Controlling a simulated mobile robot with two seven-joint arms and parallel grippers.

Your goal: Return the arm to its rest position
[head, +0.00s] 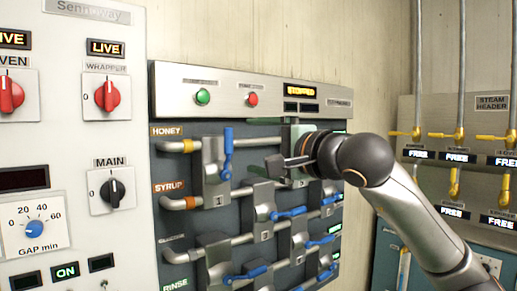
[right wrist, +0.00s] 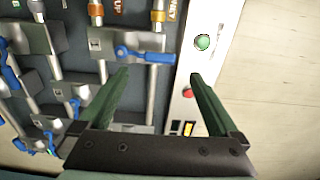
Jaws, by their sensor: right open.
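My right arm (head: 428,218) comes in from the right in the head view and reaches toward the valve panel. My right gripper (head: 287,161) is in front of the panel's upper right part. In the right wrist view the gripper (right wrist: 160,82) shows two dark green fingers spread apart, with nothing between them but the panel behind. In the head view I cannot tell whether the fingers touch the panel. My left gripper is not in view.
The valve panel (head: 225,229) has pipes and several blue handles, such as the upright honey handle (head: 228,152). Above are a green button (head: 203,97) and a red button (head: 252,99). A white switch panel (head: 113,215) stands left, yellow-handled steam pipes (head: 459,134) right.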

